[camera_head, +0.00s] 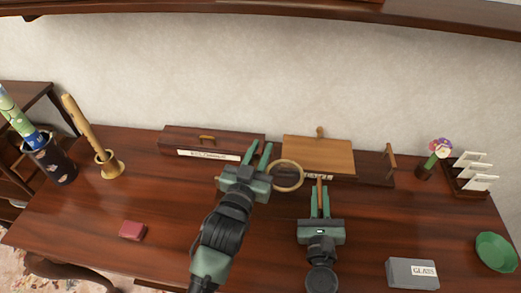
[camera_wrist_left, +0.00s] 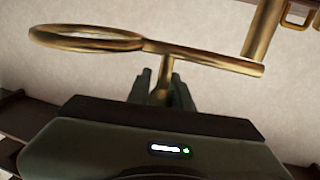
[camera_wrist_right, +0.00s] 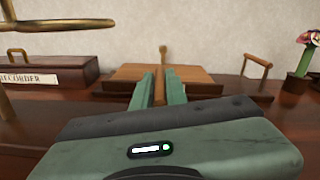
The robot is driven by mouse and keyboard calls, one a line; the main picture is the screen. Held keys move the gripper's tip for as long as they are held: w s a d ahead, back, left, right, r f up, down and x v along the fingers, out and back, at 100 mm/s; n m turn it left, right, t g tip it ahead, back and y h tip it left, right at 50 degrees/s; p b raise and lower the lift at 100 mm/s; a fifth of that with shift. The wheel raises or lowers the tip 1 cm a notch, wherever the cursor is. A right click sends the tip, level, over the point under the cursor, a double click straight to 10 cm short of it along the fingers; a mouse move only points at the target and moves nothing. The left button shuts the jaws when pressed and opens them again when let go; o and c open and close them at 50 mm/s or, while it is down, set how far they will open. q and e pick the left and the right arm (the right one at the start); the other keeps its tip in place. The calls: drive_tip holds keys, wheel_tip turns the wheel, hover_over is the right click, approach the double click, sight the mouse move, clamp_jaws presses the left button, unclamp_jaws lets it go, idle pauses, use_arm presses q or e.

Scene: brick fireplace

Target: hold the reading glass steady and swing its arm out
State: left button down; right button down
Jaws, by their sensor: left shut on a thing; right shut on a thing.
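The brass reading glass shows its round ring (camera_head: 286,161) between my two grippers in the head view. In the left wrist view its ring is at the left, with a brass arm (camera_wrist_left: 205,56) running right from it. My left gripper (camera_head: 258,149) is shut on a short brass stem (camera_wrist_left: 164,80) below that arm. My right gripper (camera_head: 319,190) is shut on a narrow brown upright piece (camera_wrist_right: 159,90); I cannot tell what it belongs to. Part of the brass arm (camera_wrist_right: 60,25) crosses the upper left of the right wrist view. The base is hidden.
Behind stand a long labelled box (camera_head: 180,140) and a lighter wooden box (camera_head: 335,155). At right are a flower (camera_head: 438,155), letter rack (camera_head: 466,188), green bowl (camera_head: 495,252) and grey box (camera_head: 405,275).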

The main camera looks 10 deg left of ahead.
use_arm(q)
drive_tip(key=shift+h, duration=0.3)
drive_tip(key=shift+s+d+m+g+h, duration=0.1)
drive_tip(key=shift+s+m+g+h, duration=0.15)
drive_tip(key=shift+m+h, duration=0.35)
drive_tip(key=shift+s+d+m+g+h, duration=0.15)
drive_tip(key=shift+s+m+h, duration=0.15)
drive_tip(key=shift+m+h, duration=0.25)
drive_tip(key=s+m+g+h, duration=0.1)
drive_tip(key=h, duration=0.1)
drive_tip(key=s+m+g+h, duration=0.1)
drive_tip(key=m+h, duration=0.1)
drive_tip(key=shift+s+r+g+h, duration=0.1)
drive_tip(key=shift+g+h, duration=0.2)
drive_tip(key=shift+h, duration=0.05)
use_arm(e)
drive_tip(key=shift+d, duration=0.1)
use_arm(q)
drive_tip(key=s+a+m+g+h, duration=0.2)
drive_tip(key=s+m+g+h, duration=0.1)
drive_tip(key=m+g, duration=0.3)
drive_tip(key=s+a+m+g+h, duration=0.2)
drive_tip(key=m+g, duration=0.4)
drive_tip(key=g, duration=0.5)
drive_tip(key=shift+s+a+m+g+h, duration=0.35)
drive_tip(key=shift+s+h, duration=0.35)
drive_tip(key=shift+h, duration=0.3)
